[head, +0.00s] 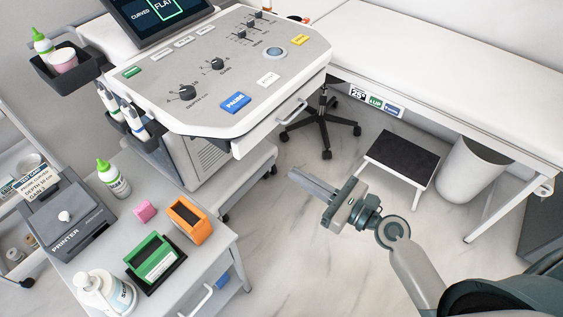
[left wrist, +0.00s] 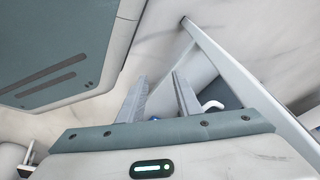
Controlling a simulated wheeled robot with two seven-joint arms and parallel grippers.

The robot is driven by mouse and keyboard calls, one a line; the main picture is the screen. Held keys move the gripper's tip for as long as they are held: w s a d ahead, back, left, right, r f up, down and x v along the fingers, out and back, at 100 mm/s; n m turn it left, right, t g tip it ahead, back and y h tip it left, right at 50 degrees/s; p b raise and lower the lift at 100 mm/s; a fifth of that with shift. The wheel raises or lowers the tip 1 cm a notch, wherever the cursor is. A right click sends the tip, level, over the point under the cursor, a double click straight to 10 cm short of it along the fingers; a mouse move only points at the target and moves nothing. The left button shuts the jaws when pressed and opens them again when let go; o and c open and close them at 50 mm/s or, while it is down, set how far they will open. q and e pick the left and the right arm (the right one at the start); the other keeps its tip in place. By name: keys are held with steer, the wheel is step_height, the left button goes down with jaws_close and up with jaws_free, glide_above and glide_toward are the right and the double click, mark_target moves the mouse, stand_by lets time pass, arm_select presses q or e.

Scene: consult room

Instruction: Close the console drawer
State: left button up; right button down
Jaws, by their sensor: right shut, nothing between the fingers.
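The grey-white console (head: 215,65) stands at the upper middle of the head view. The console drawer (head: 262,133) juts out from under its front right edge, so it is partly open; its silver handle (head: 291,110) faces right. My right gripper (head: 300,180) is below and apart from the drawer, over the floor, its fingers shut and empty, pointing left. My left gripper is outside the head view. In the left wrist view its two fingers (left wrist: 162,88) stand apart with a gap between them.
A trolley (head: 215,235) at lower left carries a printer (head: 75,225), bottles, and green and orange boxes. A stool base (head: 322,125), a step (head: 398,158), a bin (head: 470,170) and a couch (head: 430,50) stand to the right. Floor around my right gripper is clear.

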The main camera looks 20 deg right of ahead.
mark_target(247, 144)
steer(key=x, duration=1.2)
steer(key=shift+a, duration=0.15)
steer(key=shift+w+a, duration=0.35)
steer(key=shift+w, duration=0.25)
arm_select(q)
steer(key=shift+s, duration=0.25)
steer(key=shift+w, duration=0.1)
arm_select(e)
steer(key=shift+w+a, duration=0.1)
steer(key=shift+a, duration=0.05)
steer(key=shift+p+x, duration=0.65)
steer(key=shift+x, duration=0.2)
arm_select(q)
steer(key=shift+w+d+f+t, duration=0.3)
steer(key=shift+w+d+t, duration=0.05)
steer(key=shift+d+t, duration=0.1)
arm_select(e)
steer(key=shift+r, duration=0.15)
